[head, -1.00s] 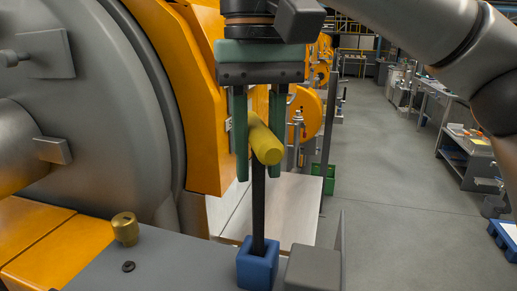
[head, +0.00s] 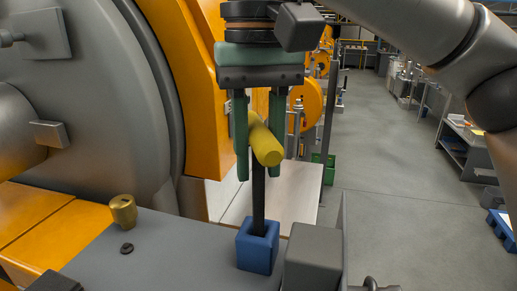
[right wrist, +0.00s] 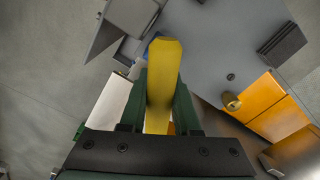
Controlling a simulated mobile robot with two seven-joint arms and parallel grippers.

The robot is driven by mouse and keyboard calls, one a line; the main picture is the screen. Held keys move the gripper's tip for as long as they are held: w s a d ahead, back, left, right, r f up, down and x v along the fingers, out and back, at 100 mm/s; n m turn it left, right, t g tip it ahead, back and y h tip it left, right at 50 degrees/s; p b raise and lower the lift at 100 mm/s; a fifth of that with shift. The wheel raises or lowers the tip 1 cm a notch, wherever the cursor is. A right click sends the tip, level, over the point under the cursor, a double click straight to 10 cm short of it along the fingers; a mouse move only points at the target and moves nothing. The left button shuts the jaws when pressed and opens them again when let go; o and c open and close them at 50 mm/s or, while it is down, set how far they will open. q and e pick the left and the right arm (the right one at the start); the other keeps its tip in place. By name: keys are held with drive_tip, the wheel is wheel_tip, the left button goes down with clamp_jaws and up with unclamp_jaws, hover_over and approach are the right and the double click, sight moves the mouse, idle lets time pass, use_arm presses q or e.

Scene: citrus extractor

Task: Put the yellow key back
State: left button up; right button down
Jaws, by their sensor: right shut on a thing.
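The yellow key has a thick yellow crossbar handle (head: 265,143) and a straight black shaft (head: 258,200). It stands about upright. The shaft's lower end enters the opening of a blue square holder (head: 257,250) on a grey top; the tip is hidden, so I cannot tell how deep it sits. My right gripper (head: 257,165), with green fingers pointing down, is shut on the yellow handle. In the right wrist view, the handle (right wrist: 163,75) lies between the fingers (right wrist: 160,105) and hides most of the blue holder. My left gripper is not in view.
A grey block (head: 313,258) stands just right of the blue holder. A brass knob (head: 123,211) and a small black screw (head: 127,248) are on the grey top (head: 185,250) to the left. A large grey and orange machine (head: 95,95) fills the left side.

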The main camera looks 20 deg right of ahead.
drive_tip(key=shift+f, duration=0.3)
drive_tip(key=c, duration=0.6)
unclamp_jaws()
drive_tip(key=shift+o, duration=0.2)
wheel_tip(320, 180, up, 11)
drive_tip(key=p, duration=0.6)
drive_tip(key=shift+r, duration=0.1)
drive_tip(key=shift+b, duration=0.45)
drive_tip(key=shift+r, duration=0.65)
